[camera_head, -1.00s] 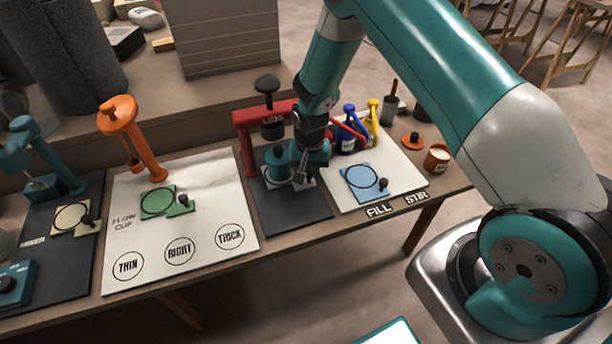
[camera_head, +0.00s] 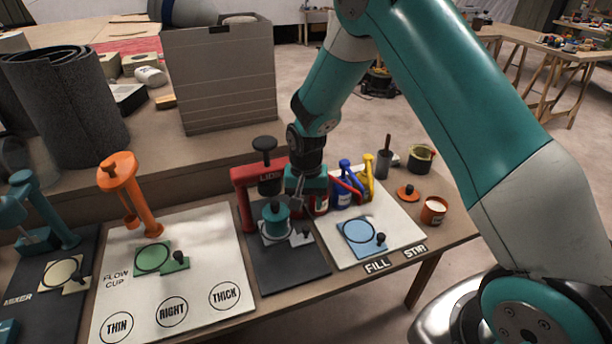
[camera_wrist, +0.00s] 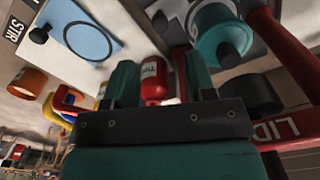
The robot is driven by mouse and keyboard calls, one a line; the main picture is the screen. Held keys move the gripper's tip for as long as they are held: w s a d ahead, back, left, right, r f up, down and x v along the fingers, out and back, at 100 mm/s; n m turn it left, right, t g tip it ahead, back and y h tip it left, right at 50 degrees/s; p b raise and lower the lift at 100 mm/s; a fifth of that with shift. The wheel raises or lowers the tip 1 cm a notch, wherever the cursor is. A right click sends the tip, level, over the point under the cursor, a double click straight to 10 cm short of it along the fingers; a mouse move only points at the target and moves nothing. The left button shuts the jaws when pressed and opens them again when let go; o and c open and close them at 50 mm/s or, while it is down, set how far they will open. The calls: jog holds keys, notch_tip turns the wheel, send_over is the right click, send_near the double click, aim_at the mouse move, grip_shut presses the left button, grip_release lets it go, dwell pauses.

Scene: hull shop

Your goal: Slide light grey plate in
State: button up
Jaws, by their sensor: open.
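The light grey plate (camera_head: 298,241) lies on the dark mat at the red press marked LIDS (camera_head: 243,196). A teal can (camera_head: 275,221) stands on it, below the press's black head in the picture. The plate's small black knob (camera_head: 306,233) sticks up to the right of the can. My gripper (camera_head: 299,206) is open and empty, above and behind the knob, apart from it. In the wrist view the knob (camera_wrist: 160,22) and the teal can (camera_wrist: 220,35) show beyond my open fingers (camera_wrist: 162,85). The can hides part of the plate.
Red, blue and yellow bottles (camera_head: 367,186) stand close to the right of my gripper. A blue plate (camera_head: 360,237) lies on the white board, with an orange pot (camera_head: 433,210) farther right. A green plate (camera_head: 152,257) and an orange stand (camera_head: 128,190) are at left.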

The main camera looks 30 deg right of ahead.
notch_tip(320, 180, up, 8)
dwell(0.4)
